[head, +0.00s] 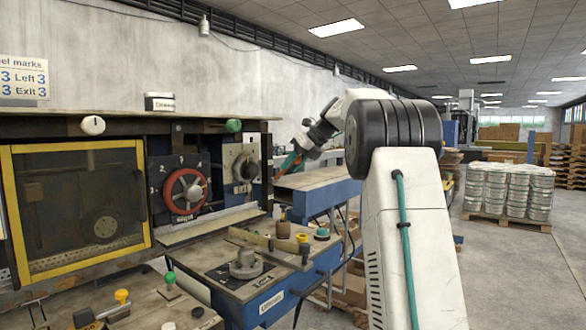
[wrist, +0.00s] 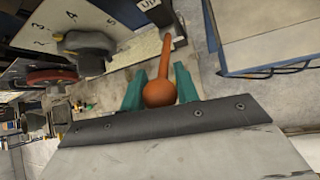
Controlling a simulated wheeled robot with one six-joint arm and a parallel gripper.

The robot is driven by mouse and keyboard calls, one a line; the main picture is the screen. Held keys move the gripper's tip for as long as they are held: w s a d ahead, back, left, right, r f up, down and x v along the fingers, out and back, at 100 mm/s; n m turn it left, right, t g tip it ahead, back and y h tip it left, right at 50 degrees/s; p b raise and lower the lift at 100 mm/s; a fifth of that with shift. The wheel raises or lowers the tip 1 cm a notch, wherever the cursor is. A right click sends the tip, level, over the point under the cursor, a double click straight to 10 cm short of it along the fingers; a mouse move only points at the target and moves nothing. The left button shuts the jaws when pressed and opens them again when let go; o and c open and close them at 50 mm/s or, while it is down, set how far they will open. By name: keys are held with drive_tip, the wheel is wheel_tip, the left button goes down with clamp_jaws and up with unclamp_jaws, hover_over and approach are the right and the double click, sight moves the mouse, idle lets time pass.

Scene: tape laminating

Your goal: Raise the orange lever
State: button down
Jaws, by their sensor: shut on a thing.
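The orange lever (wrist: 160,94) shows in the wrist view as a round knob on a thin stem that runs up the picture. My gripper (wrist: 160,86) has its two green fingers on either side of the knob and is shut on it. In the head view my gripper (head: 290,164) is at the right end of the machine, small and partly hidden by my own arm. The lever's exact tilt is hard to judge there.
A red handwheel (head: 185,191) and a grey dial knob (head: 245,168) sit on the panel left of my gripper. A blue-sided table (head: 318,197) extends below it. A yellow-framed window (head: 80,210) is at far left. Open floor lies to the right.

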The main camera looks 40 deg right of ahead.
drive_tip(key=shift+w+r, duration=0.1)
drive_tip(key=shift+r, duration=0.05)
drive_tip(key=c, duration=1.1)
unclamp_jaws()
drive_tip(key=shift+o, duration=0.2)
drive_tip(key=v, duration=0.7)
drive_tip(key=shift+s+r, duration=0.25)
drive_tip(key=shift+s, duration=0.05)
